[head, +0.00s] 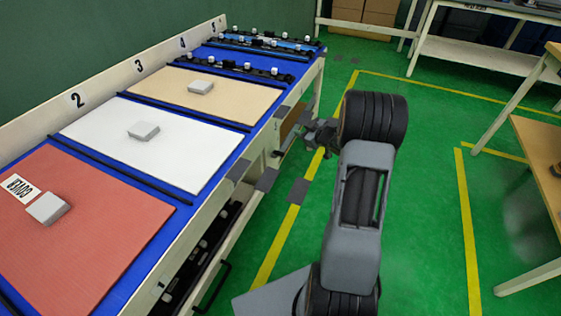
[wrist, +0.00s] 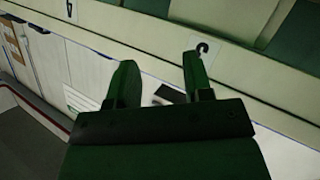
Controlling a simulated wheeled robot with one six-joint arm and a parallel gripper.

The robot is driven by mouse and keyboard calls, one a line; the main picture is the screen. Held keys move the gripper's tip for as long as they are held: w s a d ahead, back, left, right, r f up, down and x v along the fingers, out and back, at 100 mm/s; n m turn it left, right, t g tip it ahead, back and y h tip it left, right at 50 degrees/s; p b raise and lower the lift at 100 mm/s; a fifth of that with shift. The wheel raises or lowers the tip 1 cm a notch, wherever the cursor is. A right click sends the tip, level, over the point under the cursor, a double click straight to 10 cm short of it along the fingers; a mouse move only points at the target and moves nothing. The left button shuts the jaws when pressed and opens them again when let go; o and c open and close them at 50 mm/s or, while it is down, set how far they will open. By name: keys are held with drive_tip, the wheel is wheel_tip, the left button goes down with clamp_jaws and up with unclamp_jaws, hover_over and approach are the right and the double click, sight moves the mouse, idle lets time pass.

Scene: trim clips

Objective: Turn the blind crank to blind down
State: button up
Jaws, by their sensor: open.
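I cannot make out a blind crank or a blind in either view. My gripper (head: 311,135) is small in the head view, at the end of my grey and black arm, beside the front edge of the long table. In the wrist view its two dark fingers (wrist: 161,82) stand apart with nothing held between them. Behind them is a pale surface with a small dark piece (wrist: 172,94), too dim to identify.
The long blue table (head: 222,205) bears a red panel (head: 95,225), a white panel (head: 110,130) and a tan panel (head: 235,100), each with a grey block. Black racks (head: 240,68) lie at its far end. Green floor (head: 425,200) is clear right of my arm; a wooden table (head: 545,150) stands at right.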

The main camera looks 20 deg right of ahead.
sight(280, 154)
drive_tip(key=s+d+f+n+y+b, duration=0.1)
drive_tip(key=s+f+n+y, duration=0.1)
drive_tip(key=s+f+y, duration=0.3)
drive_tip(key=s+f+n+y+b, duration=0.1)
drive_tip(key=s+f+y, duration=0.15)
drive_tip(key=f, duration=0.35)
drive_tip(key=shift+g+y, duration=0.4)
drive_tip(key=shift+y, duration=0.25)
drive_tip(key=x, duration=0.4)
drive_tip(key=b+x, duration=0.1)
drive_tip(key=x, duration=0.4)
drive_tip(key=b+x, duration=0.1)
drive_tip(key=x, duration=0.3)
drive_tip(key=shift+w+a+f, duration=0.2)
drive_tip(key=shift+a+f, duration=0.1)
drive_tip(key=shift+c, duration=0.3)
clamp_jaws()
